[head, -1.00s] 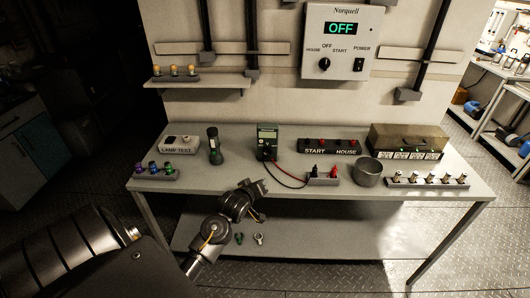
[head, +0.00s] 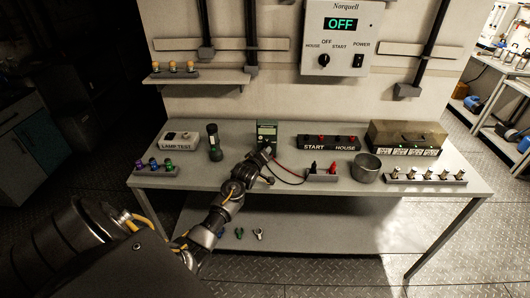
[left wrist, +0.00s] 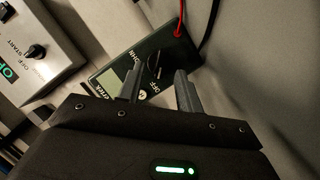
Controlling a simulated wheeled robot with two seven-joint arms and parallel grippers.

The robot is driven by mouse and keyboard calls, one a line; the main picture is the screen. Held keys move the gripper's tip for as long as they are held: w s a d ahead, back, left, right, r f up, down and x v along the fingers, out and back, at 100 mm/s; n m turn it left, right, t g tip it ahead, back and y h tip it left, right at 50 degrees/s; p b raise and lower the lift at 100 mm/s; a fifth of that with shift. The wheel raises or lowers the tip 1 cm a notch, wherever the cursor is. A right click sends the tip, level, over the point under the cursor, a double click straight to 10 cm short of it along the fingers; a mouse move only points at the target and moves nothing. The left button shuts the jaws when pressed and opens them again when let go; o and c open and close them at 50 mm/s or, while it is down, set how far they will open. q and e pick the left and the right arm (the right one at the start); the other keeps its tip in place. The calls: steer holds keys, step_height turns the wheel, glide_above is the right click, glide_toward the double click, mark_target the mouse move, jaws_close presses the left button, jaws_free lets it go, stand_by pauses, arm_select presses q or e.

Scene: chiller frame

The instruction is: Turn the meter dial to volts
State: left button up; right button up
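The green-black meter (head: 267,131) stands on the table, its lower part hidden by my left gripper (head: 265,158) in the head view. In the left wrist view the meter (left wrist: 128,72) shows a grey screen and a dark dial (left wrist: 153,68) with a light pointer line. My left gripper (left wrist: 158,82) is open, its two fingers apart and pointing at the meter face, around the dial area. I cannot tell whether the fingers touch the dial. The dial's exact setting is too small to read. My right gripper is not in view.
Red and black leads (head: 288,168) run from the meter to a small plug block (head: 322,176). A metal cup (head: 365,169), a START/HOUSE block (head: 328,143), a flashlight (head: 214,142) and a lamp-test box (head: 180,141) stand around. A wall panel reading OFF (head: 340,38) hangs above.

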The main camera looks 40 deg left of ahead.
arm_select(q)
steer(key=shift+x, duration=0.95)
jaws_close()
steer(key=shift+d, duration=0.2)
steer(key=shift+a, duration=0.15)
